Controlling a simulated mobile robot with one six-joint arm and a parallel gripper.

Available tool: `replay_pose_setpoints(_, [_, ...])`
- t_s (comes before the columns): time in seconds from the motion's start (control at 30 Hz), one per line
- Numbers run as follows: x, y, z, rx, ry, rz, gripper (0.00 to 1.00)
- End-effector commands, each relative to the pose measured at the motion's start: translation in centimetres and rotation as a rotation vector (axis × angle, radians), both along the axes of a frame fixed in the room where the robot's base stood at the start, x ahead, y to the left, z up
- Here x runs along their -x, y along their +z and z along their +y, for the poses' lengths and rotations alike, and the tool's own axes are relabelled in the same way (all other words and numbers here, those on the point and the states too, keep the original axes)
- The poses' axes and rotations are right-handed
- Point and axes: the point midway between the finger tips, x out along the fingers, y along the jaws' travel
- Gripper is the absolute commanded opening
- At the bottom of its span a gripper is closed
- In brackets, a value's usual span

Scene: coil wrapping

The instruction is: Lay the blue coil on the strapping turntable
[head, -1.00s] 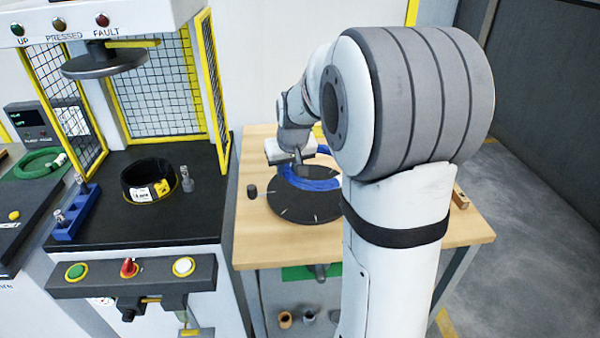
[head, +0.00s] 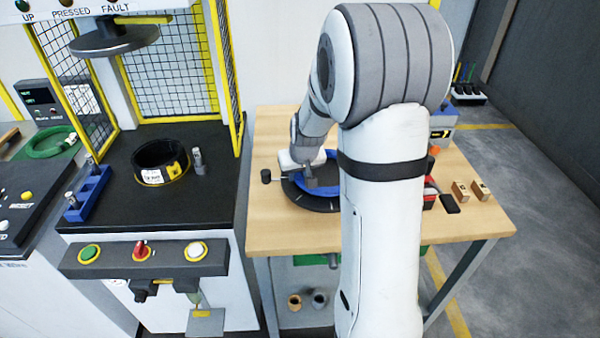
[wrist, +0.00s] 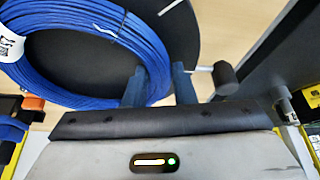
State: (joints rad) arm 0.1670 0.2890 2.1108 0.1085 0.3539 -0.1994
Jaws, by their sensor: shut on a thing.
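The blue coil (head: 328,187) lies over the black strapping turntable (head: 300,196) on the wooden bench, partly hidden behind my arm. In the wrist view the coil (wrist: 35,75) covers the left part of the turntable disc (wrist: 187,30), with a white label at far left. My gripper (head: 308,184) is at the coil's left side. In the wrist view my gripper (wrist: 158,88) is shut on the coil's band, one finger on each side. The coil looks flat and very close to the disc; whether it touches cannot be told.
A black-knobbed rod (head: 266,176) sticks out beside the turntable; its knob (wrist: 226,77) is close to my right finger. Wooden blocks (head: 470,190) stand on the bench's right. At left is a press with a black coil (head: 160,163) and mesh guards. A green coil (head: 50,142) lies further left.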

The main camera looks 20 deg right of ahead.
Motion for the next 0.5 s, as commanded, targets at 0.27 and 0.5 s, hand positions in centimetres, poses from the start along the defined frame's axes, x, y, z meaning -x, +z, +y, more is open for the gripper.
replay_pose_setpoints(0.27, [0.02, -0.25, -0.04, -0.001, -0.002, -0.001, 0.26])
replay_pose_setpoints(0.5, [0.01, -0.22, -0.07, 0.0, -0.002, -0.001, 0.45])
